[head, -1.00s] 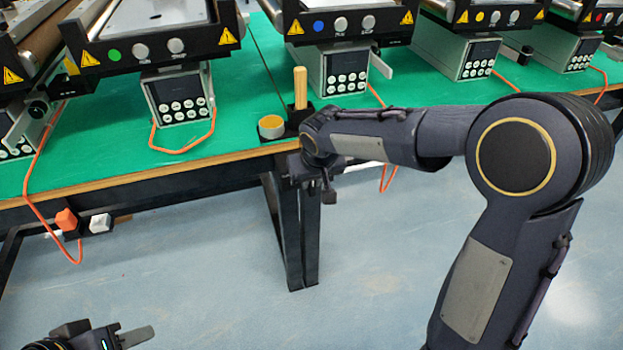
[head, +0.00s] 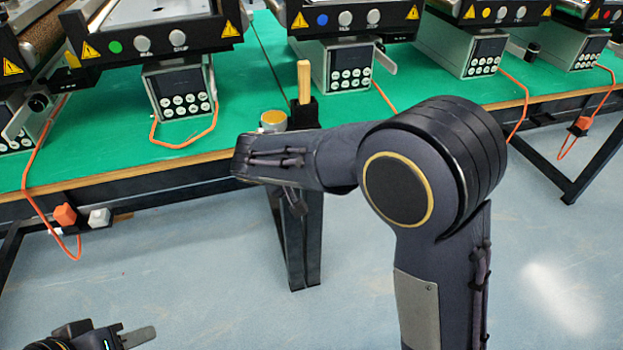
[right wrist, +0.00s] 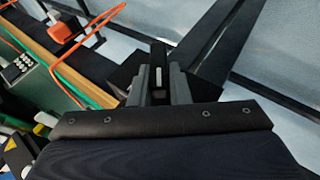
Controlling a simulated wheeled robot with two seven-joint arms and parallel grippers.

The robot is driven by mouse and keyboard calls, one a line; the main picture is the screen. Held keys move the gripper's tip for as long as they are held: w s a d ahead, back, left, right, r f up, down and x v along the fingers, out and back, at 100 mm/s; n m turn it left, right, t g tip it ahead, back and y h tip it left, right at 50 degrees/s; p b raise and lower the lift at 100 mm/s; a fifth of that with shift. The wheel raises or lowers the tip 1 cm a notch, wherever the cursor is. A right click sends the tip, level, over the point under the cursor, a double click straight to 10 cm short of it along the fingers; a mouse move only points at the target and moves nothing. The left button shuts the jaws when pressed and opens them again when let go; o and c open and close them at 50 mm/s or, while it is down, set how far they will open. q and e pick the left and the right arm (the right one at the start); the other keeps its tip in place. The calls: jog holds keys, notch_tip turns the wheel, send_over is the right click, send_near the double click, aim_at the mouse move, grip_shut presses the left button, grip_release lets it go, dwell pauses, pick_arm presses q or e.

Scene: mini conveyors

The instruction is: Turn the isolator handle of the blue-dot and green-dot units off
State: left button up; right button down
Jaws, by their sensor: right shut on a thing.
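The green-dot unit (head: 150,60) and the blue-dot unit (head: 345,40) stand on the green-topped table, each with a keypad box below. My right gripper shows in the right wrist view (right wrist: 160,82); its jaws are closed around a dark piece (right wrist: 158,78) with a pale mark, below the table edge. I cannot tell for sure whether this piece is an isolator handle. In the head view my right forearm hides the right gripper and what it holds. My left gripper (head: 108,335) is at the bottom left, open and empty, away from the table.
An orange block (head: 65,215) and a white block (head: 99,217) sit under the table edge at left, with an orange cable. A wooden peg (head: 304,82) and a yellow-topped cylinder (head: 273,120) stand by the table's front edge. Yellow-dot and red-dot units are at right.

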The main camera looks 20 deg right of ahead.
jog(key=h, duration=0.1)
jog(key=n+h+b, duration=0.1)
jog(key=h, duration=0.1)
jog(key=f+t+h, duration=0.1)
jog(key=h, duration=0.1)
jog(key=shift+a+n+b, duration=0.3)
jog(key=shift+a, duration=0.05)
jog(key=h, duration=0.1)
jog(key=n+h+b, duration=0.1)
jog(key=h, duration=0.1)
jog(key=t+h, duration=0.1)
jog(key=shift+f, duration=0.25)
jog(key=shift+n+h, duration=0.3)
jog(key=shift+h, duration=0.1)
jog(key=c, duration=1.4)
grip_release()
jog(key=shift+o, duration=0.2)
jog(key=shift+a, duration=0.15)
jog(key=v, duration=0.7)
jog(key=shift+s+a+p, duration=0.25)
jog(key=shift+s+p, duration=0.05)
jog(key=shift+p, duration=0.1)
